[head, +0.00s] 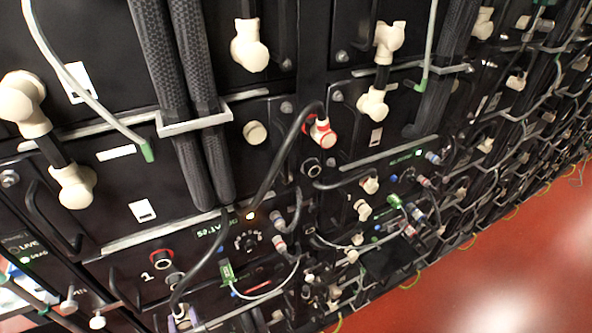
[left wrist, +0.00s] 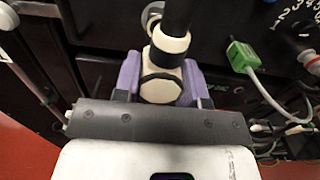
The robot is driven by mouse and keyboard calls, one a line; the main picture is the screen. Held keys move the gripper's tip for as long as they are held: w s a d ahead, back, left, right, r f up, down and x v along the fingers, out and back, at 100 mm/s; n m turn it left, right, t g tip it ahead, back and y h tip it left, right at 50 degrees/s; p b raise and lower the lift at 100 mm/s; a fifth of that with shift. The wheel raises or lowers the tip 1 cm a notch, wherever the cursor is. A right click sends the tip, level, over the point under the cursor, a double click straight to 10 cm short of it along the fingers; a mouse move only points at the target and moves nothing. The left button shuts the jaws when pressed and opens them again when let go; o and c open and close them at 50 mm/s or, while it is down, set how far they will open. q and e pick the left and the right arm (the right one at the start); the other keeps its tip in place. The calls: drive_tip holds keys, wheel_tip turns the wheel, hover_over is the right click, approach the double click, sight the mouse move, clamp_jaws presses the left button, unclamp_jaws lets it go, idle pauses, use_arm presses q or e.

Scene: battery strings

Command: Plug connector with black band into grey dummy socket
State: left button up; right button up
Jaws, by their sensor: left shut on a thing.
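My left gripper (left wrist: 160,84) has purple fingers and is shut on a cream connector with a black band (left wrist: 160,62), seen in the left wrist view. A thick black cable runs up from the connector. In the head view the left gripper (head: 182,319) is at the bottom edge, and the connector is mostly hidden there. A round grey-rimmed socket (head: 173,280), possibly the grey dummy socket, sits just above the gripper, below a red-ringed socket (head: 161,258) marked 1. A grey ring (left wrist: 152,16) shows partly behind the connector in the left wrist view; they look apart. My right gripper is not in view.
A connector with a red band (head: 322,132) sits on the panel to the upper right, with a black cable hanging from it. A green plug (head: 226,271) with a grey cable is close to the right of my gripper. Red floor (head: 500,265) lies clear at lower right.

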use_arm(q)
drive_tip(key=shift+v, duration=1.45)
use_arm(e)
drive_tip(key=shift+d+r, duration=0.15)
use_arm(q)
drive_tip(key=shift+r, duration=0.1)
